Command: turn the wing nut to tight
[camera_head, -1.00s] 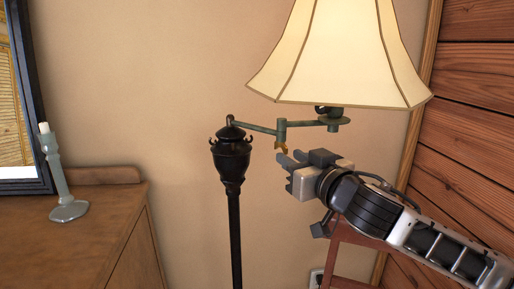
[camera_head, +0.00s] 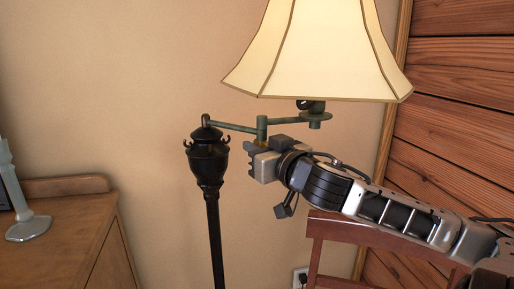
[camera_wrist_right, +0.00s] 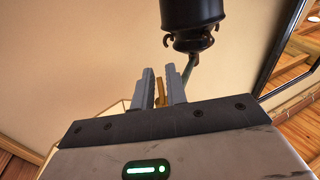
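The brass-coloured wing nut (camera_wrist_right: 160,92) hangs under the elbow joint (camera_head: 262,127) of the lamp's green swing arm. In the head view my right gripper (camera_head: 252,152) is right below that joint and hides most of the nut. In the right wrist view the two grey fingers (camera_wrist_right: 161,88) of this gripper stand a small gap apart, with the nut between them. I cannot tell whether they press on it. How far the nut is turned does not show. My left gripper is not in view.
The black lamp post (camera_head: 209,165) stands just left of the gripper, and the cream shade (camera_head: 318,55) hangs above right. A wooden dresser (camera_head: 75,235) with a candlestick (camera_head: 25,218) is at left. A reddish wooden chair (camera_head: 335,228) is below my right arm.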

